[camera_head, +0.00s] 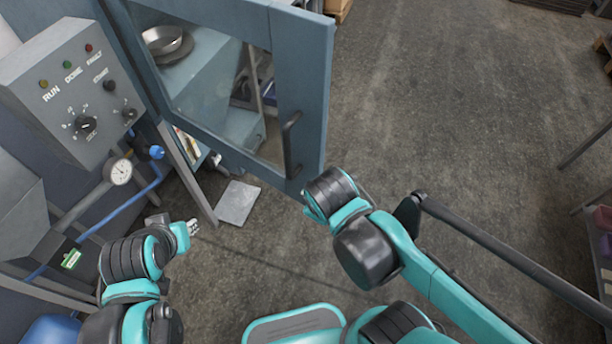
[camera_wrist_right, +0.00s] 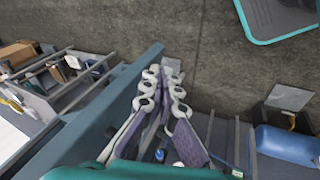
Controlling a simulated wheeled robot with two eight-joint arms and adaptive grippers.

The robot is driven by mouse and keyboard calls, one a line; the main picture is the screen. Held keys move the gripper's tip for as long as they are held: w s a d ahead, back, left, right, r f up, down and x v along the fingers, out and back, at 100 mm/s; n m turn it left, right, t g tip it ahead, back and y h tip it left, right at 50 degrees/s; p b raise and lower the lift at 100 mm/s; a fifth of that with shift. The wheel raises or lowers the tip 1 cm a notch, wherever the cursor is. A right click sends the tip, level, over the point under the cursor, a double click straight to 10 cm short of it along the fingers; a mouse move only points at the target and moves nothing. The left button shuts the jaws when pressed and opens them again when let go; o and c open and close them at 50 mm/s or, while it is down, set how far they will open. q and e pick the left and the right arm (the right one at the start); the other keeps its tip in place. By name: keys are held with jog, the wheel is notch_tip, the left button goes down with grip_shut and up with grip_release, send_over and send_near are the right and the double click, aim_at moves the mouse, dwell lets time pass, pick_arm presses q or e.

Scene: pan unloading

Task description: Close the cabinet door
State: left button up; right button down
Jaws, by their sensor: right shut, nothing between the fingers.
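The cabinet door (camera_head: 304,90) is a blue-grey frame with a glass window, and it stands open. Its dark bar handle (camera_head: 290,145) is near its right edge. In the right wrist view a blue door edge (camera_wrist_right: 105,95) runs diagonally beside my right gripper (camera_wrist_right: 166,76). The right gripper's fingers are shut with nothing between them; I cannot tell whether they touch the door. In the head view my right wrist is by the door's lower right corner and the fingers are hidden. My left gripper (camera_head: 189,228) is low at the left, away from the door; its opening is unclear.
A metal pan (camera_head: 162,40) shows through the door's window. A control box (camera_head: 75,90) with knobs and a gauge (camera_head: 121,172) with blue pipes stand at the left. A grey plate (camera_head: 237,203) lies on the floor. Open floor (camera_head: 440,110) extends to the right.

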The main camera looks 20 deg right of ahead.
jog(key=s+a+r+n+t+h+p, duration=0.1)
jog(key=s+a+r+n+h+p, duration=0.2)
jog(key=a+r+n+h+p, duration=0.95)
jog(key=w+d+f+n+y+b, duration=0.5)
jog(key=w+d+f+y+b, duration=0.1)
jog(key=d+f, duration=0.3)
jog(key=shift+w+d+y, duration=0.45)
jog(key=shift+w+d, duration=0.2)
jog(key=shift+w, duration=0.2)
